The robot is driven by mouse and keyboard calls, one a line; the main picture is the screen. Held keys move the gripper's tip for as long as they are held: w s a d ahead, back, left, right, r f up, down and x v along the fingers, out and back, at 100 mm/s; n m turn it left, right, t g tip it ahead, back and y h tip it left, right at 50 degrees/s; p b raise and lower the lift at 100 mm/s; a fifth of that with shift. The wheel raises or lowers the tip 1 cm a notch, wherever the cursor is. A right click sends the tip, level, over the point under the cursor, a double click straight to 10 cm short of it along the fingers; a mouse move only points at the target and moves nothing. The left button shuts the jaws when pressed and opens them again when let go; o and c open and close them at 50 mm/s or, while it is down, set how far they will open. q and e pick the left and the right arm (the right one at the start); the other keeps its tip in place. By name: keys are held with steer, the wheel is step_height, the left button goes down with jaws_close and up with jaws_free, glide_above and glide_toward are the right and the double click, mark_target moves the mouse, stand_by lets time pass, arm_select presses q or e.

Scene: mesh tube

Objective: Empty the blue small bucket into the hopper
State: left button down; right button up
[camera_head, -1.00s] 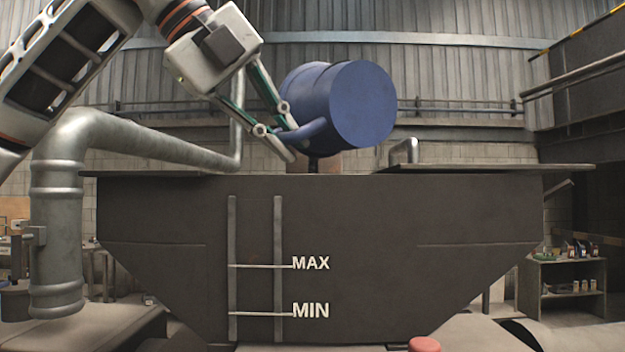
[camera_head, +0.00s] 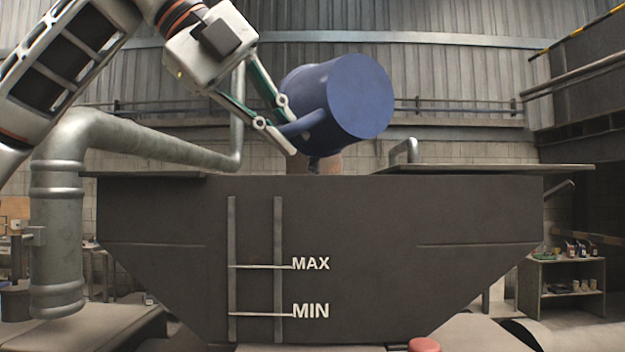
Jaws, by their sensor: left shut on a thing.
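The blue small bucket (camera_head: 345,97) is tipped over above the hopper (camera_head: 380,225), with its closed bottom facing me and raised to the upper right. Its mouth faces away and down, so I cannot see inside it. My left gripper (camera_head: 280,138) is shut on the bucket's handle at its left side. Something brownish (camera_head: 328,160) shows under the bucket, just above the hopper's rim; I cannot tell whether it is poured material. The hopper is dark grey with MAX and MIN marks on its front. My right gripper is not in view.
A lid or plate with a metal handle (camera_head: 405,150) covers the hopper's right top. A thick grey pipe (camera_head: 58,215) stands at the left. A shelf with small items (camera_head: 568,280) is at the far right. A red knob (camera_head: 424,344) is at the bottom.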

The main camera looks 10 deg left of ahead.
arm_select(q)
steer(key=shift+r, duration=0.2)
steer(key=shift+w+a+f+n+g+h, duration=0.1)
steer(key=shift+a+f+n+g+h, duration=0.05)
steer(key=shift+n+g+h, duration=0.3)
stand_by(1.2)
